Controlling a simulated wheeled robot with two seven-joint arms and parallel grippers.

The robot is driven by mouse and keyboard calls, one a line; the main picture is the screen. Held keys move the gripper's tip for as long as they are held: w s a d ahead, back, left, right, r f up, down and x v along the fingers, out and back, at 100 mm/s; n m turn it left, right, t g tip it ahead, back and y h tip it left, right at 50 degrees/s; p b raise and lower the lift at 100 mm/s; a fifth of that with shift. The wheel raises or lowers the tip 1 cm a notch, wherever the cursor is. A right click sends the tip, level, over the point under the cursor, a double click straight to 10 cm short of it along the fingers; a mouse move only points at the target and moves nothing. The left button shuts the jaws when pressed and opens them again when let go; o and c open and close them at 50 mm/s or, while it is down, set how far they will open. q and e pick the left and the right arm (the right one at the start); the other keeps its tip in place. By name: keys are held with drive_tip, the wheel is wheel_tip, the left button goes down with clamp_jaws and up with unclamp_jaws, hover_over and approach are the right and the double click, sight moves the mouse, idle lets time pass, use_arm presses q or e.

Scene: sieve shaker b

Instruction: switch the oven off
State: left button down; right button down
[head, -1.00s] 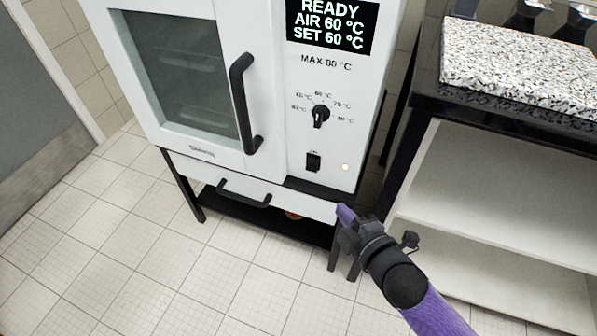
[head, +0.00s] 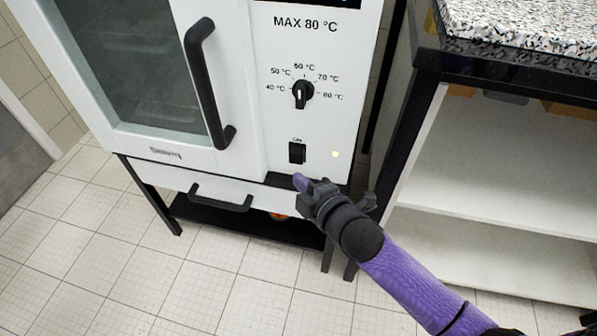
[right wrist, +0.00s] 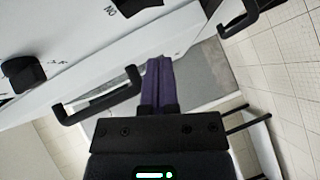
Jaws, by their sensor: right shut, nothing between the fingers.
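The white oven (head: 265,50) stands ahead with its glass door (head: 125,65) shut. On its front panel are a black dial (head: 303,94), a black rocker switch (head: 297,152) marked ON above it, and a lit pale lamp (head: 335,154). In the right wrist view the fingers (right wrist: 159,82) lie together, and the switch (right wrist: 138,6) is partly cut off at the top edge. My left gripper is not in view.
A black door handle (head: 208,85) sticks out left of the switch. A drawer with a black handle (head: 220,200) is under the oven. A black-framed bench with white shelves (head: 480,160) stands close on the right.

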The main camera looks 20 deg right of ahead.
sight(291, 159)
drive_tip(key=w+b, duration=0.1)
drive_tip(key=w+d+f+b, duration=0.1)
drive_tip(key=w, duration=0.1)
drive_tip(key=w+f+b, duration=0.1)
drive_tip(key=w, duration=0.1)
drive_tip(key=shift+w+d+f+b, duration=0.1)
drive_tip(key=shift+d+b, duration=0.15)
drive_tip(key=shift+b, duration=0.05)
drive_tip(key=shift+w, duration=0.1)
